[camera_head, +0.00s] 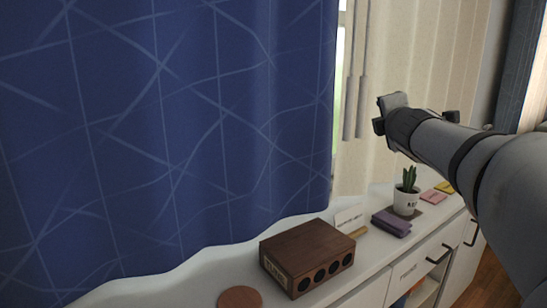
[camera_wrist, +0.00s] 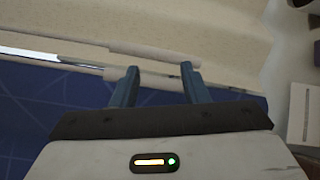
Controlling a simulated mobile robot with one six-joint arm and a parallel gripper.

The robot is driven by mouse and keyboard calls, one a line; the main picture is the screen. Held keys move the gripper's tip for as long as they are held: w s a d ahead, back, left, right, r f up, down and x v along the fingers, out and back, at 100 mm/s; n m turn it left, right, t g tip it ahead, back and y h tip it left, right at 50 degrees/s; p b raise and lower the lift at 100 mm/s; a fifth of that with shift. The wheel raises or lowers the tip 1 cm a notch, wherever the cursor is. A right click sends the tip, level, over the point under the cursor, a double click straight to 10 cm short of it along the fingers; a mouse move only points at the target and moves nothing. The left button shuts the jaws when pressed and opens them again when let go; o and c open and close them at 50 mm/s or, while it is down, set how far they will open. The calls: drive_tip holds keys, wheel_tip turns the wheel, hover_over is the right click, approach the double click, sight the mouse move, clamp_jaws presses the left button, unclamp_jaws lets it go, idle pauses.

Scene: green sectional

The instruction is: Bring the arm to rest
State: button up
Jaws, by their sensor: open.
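My gripper (camera_wrist: 158,85) shows in the wrist view with its two blue fingers apart and nothing between them. Behind the fingers are the pale blind and the dark blue curtain. In the head view my arm reaches in from the right, and its end (camera_head: 385,112) is raised above the white cabinet, in front of the pale blind. The fingers themselves are hard to make out in the head view. My gripper touches nothing that I can see.
On the white cabinet (camera_head: 372,282) stand a brown wooden box (camera_head: 305,250), a round brown coaster (camera_head: 240,298), purple books (camera_head: 391,222) and a potted cactus (camera_head: 407,195). A blue curtain (camera_head: 170,130) fills the left. A pale blind (camera_head: 410,60) hangs close behind my arm.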

drive_tip(key=s+a+f+m+g+p, duration=0.3)
drive_tip(key=s+f+m+g, duration=0.2)
drive_tip(key=s, duration=0.5)
drive_tip(key=s+a+f+m+g+y+p, duration=0.1)
drive_tip(key=s+a+f+m+g+p, duration=0.2)
drive_tip(key=s+f+m, duration=0.5)
drive_tip(key=s+a+f+m+g+y+p, duration=0.1)
drive_tip(key=s+a+f+m+g+p, duration=0.2)
drive_tip(key=s+f, duration=0.7)
drive_tip(key=s+a+m+g, duration=0.2)
drive_tip(key=m+g, duration=0.1)
drive_tip(key=m, duration=0.1)
drive_tip(key=shift+a+f+g, duration=0.15)
drive_tip(key=shift+g, duration=0.25)
